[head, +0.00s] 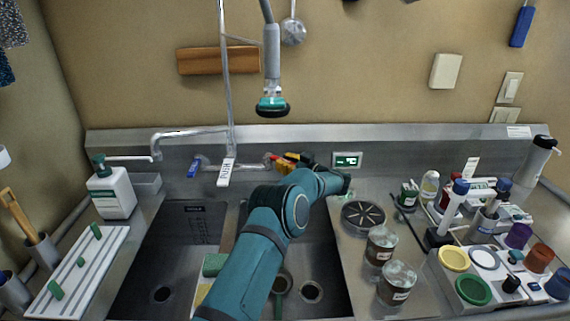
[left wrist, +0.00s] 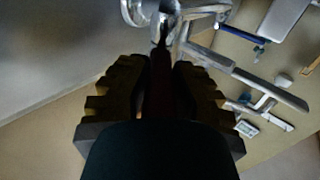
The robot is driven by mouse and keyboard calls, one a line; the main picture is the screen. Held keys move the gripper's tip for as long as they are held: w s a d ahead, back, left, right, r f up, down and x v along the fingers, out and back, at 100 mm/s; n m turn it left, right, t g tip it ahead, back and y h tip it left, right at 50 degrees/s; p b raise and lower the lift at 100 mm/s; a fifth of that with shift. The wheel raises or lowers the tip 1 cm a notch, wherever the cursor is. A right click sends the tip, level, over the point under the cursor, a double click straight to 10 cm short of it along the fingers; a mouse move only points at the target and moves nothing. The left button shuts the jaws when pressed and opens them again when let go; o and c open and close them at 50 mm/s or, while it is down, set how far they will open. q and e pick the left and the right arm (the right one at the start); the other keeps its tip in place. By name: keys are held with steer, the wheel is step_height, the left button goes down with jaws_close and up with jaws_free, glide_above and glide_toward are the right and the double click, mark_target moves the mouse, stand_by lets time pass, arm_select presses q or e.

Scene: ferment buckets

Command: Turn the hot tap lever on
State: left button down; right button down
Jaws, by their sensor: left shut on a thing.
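The tap stands at the back wall behind the sinks, with a blue lever (head: 193,167) on its left and a chrome body (head: 228,160). My left gripper (head: 283,160) is at the tap's right end, where the hot lever is, its fingers largely covering that lever in the head view. In the left wrist view, my left gripper (left wrist: 158,72) has a stepped finger on each side of a dark reddish lever (left wrist: 161,85) and is shut on it. The lever is in shadow, so its exact angle is hard to tell. My right gripper is not in view.
A white soap bottle (head: 111,193) stands left of the sinks. A spray head (head: 272,100) hangs above my left gripper. Two glass jars (head: 381,246) (head: 397,282) stand on the counter right of my left arm. Bottles and a tray of coloured lids (head: 475,290) crowd the right side.

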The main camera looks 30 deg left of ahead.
arm_select(q)
steer(key=shift+a+r, duration=0.15)
steer(key=c, duration=0.8)
jaws_free()
steer(key=shift+a, duration=0.1)
steer(key=d, duration=0.7)
steer(key=shift+s+d, duration=0.3)
steer(key=shift+s, duration=0.1)
